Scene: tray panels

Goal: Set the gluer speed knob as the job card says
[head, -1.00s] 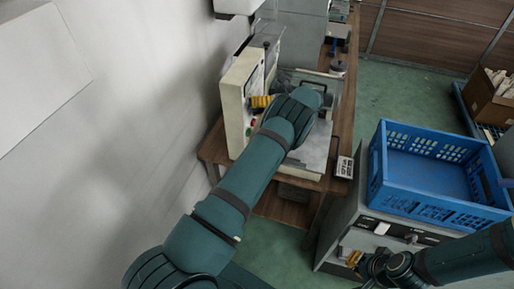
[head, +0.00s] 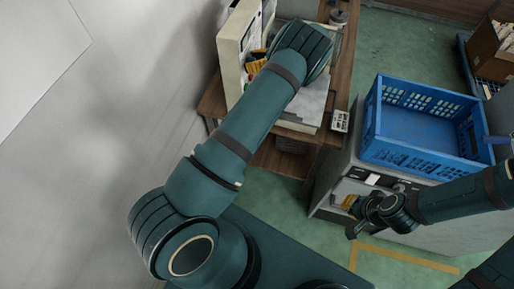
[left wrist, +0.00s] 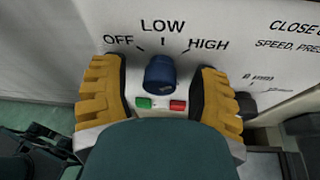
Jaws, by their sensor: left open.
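The speed knob (left wrist: 160,75) is a dark blue dial on the machine's pale face, under the words OFF, LOW and HIGH. Where its pointer sits is not clear. My left gripper (left wrist: 161,80) is open, with a yellow-padded finger on each side of the knob and gaps between. In the head view, my left gripper (head: 256,66) is mostly hidden behind my arm at the cream gluer (head: 233,52). A small white card (head: 340,121) stands at the bench edge; its print is too small to read. My right gripper (head: 353,216) hangs by the grey cabinet; its opening is unclear.
A green button (left wrist: 143,103) and a red button (left wrist: 178,105) sit just below the knob. A dark round part (left wrist: 245,104) is to the right. A blue crate (head: 425,160) stands on the grey cabinet (head: 335,190). The wall is close on the left.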

